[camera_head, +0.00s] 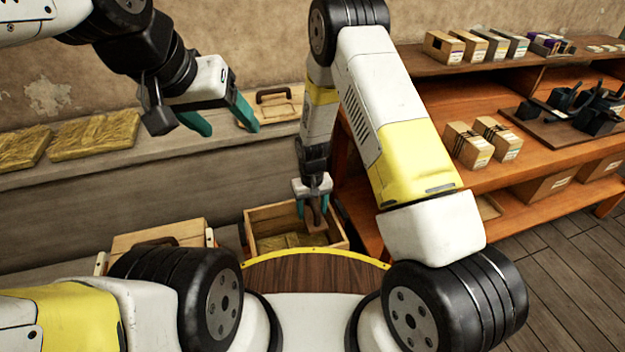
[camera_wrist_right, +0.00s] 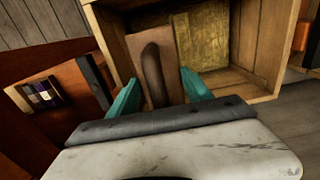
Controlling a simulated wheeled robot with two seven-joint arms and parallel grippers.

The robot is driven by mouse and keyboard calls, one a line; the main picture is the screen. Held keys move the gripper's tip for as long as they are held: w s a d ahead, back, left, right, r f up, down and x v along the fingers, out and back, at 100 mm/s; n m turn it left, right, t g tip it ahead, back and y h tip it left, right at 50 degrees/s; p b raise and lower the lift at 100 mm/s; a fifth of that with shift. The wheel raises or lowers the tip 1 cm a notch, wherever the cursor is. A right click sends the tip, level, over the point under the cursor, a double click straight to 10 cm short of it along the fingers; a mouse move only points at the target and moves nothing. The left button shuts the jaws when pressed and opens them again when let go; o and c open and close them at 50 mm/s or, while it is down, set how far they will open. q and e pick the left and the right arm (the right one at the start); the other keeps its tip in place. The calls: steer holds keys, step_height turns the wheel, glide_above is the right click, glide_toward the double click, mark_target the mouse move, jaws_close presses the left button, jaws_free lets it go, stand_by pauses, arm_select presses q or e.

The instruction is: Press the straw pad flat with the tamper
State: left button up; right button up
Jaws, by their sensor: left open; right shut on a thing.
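The straw pad (camera_head: 283,242) lies inside an open wooden crate (camera_head: 262,214). It also shows as a yellow straw surface in the right wrist view (camera_wrist_right: 203,42). My right gripper (camera_head: 312,200) is shut on the tamper (camera_wrist_right: 135,46), a wooden block with a dark handle, at the crate's right part. The tamper covers part of the crate's inside. I cannot tell whether its underside touches the pad. My left gripper (camera_head: 228,125) is open and empty, with its teal fingers spread above the bench.
Several straw pads (camera_head: 95,133) lie on the long bench (camera_head: 170,165) at the left. Another wooden box (camera_head: 190,232) stands left of the crate. Orange shelves (camera_head: 455,95) with small boxes stand at right.

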mark_target(312, 200)
steer(key=shift+f, duration=7.15)
steer(key=shift+f, duration=0.4)
step_height(312, 200, up, 20)
steer(key=shift+f, duration=0.1)
steer(key=shift+r, duration=0.7)
